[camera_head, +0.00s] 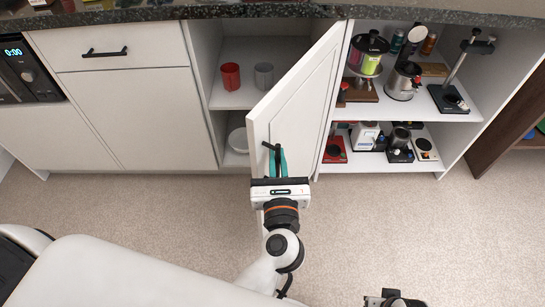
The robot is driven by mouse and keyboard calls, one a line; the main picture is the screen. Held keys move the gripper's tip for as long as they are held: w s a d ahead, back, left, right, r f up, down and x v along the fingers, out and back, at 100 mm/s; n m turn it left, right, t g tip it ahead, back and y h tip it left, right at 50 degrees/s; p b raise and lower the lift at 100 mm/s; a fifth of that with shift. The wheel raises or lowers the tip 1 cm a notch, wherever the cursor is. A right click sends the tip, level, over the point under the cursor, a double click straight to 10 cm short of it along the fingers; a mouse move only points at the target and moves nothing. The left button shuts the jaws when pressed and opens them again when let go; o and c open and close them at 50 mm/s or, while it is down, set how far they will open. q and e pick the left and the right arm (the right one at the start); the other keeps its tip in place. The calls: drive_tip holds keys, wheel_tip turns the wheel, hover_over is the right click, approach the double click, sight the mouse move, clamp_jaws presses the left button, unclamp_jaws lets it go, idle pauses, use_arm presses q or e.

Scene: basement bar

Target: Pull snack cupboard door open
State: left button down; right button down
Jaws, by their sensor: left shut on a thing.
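The white cupboard door (305,88) stands swung out from the cabinet front, hinged on its right side. Behind it shows an open compartment (255,52) with a red cup (230,77) and a grey cup (263,76) on the upper shelf, and white dishes (238,139) below. A black bar handle (276,158) is on the door's outer face near its free edge. My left gripper (278,165) is shut on this handle, its teal fingers around it. My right gripper (394,299) is at the bottom edge, mostly cut off; its fingers are unclear.
To the right, an open compartment (440,115) holds coffee gear on two shelves. A closed drawer (105,55) and closed white panels are at the left, beside a black appliance (25,70). A dark speckled countertop (220,11) runs above. The carpet (400,220) in front is clear.

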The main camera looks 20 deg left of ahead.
use_arm(q)
drive_tip(key=shift+d, duration=0.5)
use_arm(e)
drive_tip(key=shift+w+d+r, duration=0.1)
drive_tip(key=shift+d, duration=0.1)
use_arm(q)
drive_tip(key=c, duration=1.8)
unclamp_jaws()
drive_tip(key=shift+w, duration=0.1)
use_arm(e)
drive_tip(key=shift+w, duration=0.1)
